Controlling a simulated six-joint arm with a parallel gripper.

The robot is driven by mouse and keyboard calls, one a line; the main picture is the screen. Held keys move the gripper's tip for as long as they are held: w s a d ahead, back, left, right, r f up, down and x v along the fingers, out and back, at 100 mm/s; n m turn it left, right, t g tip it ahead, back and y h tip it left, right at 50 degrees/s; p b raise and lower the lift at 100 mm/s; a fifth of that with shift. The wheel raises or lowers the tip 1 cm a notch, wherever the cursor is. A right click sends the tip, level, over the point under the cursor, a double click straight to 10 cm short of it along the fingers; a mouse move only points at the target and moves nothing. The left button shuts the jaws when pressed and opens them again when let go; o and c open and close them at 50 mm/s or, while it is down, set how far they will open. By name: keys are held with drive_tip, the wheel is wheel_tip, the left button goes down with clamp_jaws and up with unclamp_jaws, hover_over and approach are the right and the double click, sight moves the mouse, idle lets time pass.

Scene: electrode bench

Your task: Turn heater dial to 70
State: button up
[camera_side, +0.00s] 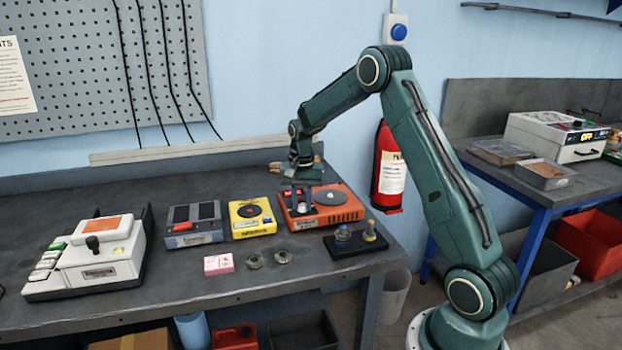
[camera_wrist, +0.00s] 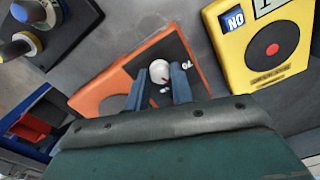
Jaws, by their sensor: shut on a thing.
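The heater (camera_side: 347,214) is an orange box with a round grey plate on top, near the right end of the bench. It also shows in the wrist view (camera_wrist: 97,97). The heater dial (camera_wrist: 159,70) is a small pale round knob with a red mark, on a dark panel. A white "70" is printed on the panel right of the dial. I cannot tell exactly which way the mark points. My gripper (camera_wrist: 160,79) points down, with its two blue-grey fingers on either side of the dial, shut on it. In the side view my gripper (camera_side: 297,194) is over the heater's left part.
A yellow device (camera_side: 250,232) with a dark disc stands left of the heater. Further left are a grey two-panel box (camera_side: 194,238) and a white keyed instrument (camera_side: 97,262). A black stand (camera_side: 362,247) with two knobbed posts, a pink block (camera_side: 218,264) and two small discs lie in front.

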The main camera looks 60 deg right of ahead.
drive_tip(key=n, duration=0.4)
drive_tip(key=shift+n, duration=2.3)
drive_tip(key=o, duration=1)
